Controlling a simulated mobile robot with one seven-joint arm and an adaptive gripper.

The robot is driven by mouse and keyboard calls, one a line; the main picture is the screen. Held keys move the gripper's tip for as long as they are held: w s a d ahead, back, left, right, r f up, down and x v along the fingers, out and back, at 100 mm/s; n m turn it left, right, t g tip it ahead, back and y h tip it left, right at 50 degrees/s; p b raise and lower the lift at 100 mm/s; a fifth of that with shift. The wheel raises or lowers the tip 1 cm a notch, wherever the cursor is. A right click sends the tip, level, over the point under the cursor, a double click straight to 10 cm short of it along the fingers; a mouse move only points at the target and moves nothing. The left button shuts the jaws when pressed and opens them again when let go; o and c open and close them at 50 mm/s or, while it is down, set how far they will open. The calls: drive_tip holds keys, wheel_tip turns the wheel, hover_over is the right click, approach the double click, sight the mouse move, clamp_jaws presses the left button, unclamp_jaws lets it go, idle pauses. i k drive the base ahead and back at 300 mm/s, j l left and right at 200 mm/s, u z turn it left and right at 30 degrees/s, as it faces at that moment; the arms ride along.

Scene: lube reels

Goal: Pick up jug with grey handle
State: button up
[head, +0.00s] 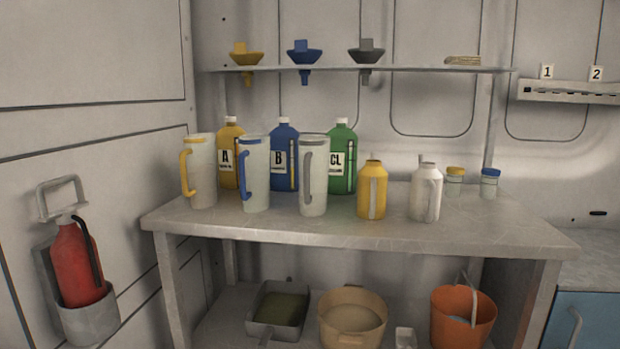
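The jug with the grey handle (314,178) stands upright on the grey workbench (470,235), near its front edge. It is pale and tall, and its grey handle faces the front, slightly left. To its left stand a similar jug with a blue handle (257,175) and one with a yellow handle (202,172). My gripper is not in view.
A blue bottle (285,145) and a yellow bottle (231,150) stand behind the jugs. Right of the jug are a yellow can (371,190) and a white can (426,192). A shelf (420,70) with funnels hangs above. The bench's right front is clear.

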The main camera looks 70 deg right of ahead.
sight(313, 149)
drive_tip(key=k+l, duration=0.1)
drive_tip(key=l, duration=0.25)
drive_tip(key=k+l, duration=0.1)
drive_tip(key=l, duration=0.3)
drive_tip(key=k+l+u, duration=0.1)
drive_tip(key=l, duration=0.25)
drive_tip(key=k+l, duration=0.15)
drive_tip(key=l, duration=0.25)
drive_tip(key=k+l, duration=0.1)
drive_tip(key=l, duration=0.25)
drive_tip(key=k+l, duration=0.1)
drive_tip(key=l, duration=0.25)
drive_tip(key=k+l+u, duration=0.1)
drive_tip(key=l, duration=0.3)
